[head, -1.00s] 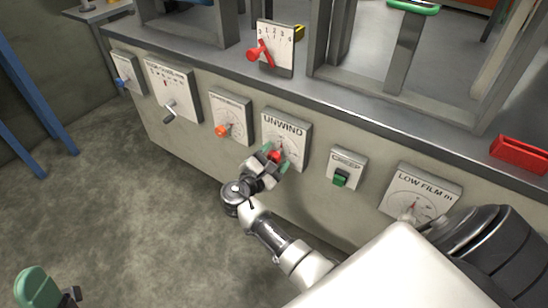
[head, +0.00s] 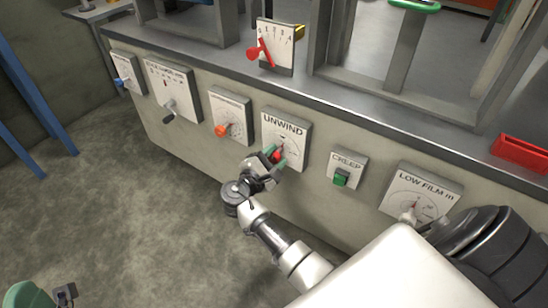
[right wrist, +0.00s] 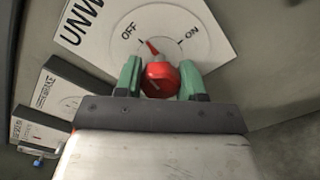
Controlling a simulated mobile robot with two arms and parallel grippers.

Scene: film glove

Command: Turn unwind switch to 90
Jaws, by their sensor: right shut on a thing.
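The unwind switch is a red knob with a pointer on a white panel (head: 297,128) labelled UNWIND, on the front of the grey machine. In the right wrist view the panel (right wrist: 205,25) shows the marks OFF and ON. The red knob (right wrist: 160,78) sits between the green fingers of my right gripper (right wrist: 160,82), which is shut on it. Its pointer lies between the two marks, nearer OFF. In the head view my right gripper (head: 274,157) partly hides the knob. My left gripper (head: 45,297) shows only in part at the bottom left corner, with its fingers unclear.
Left of the panel is a dial with an orange knob (head: 221,131). Right of it are the CREEP panel with a green switch (head: 341,178) and the LOW FILM dial (head: 428,190). A red-lever gauge (head: 275,47) stands above. The floor at left is clear.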

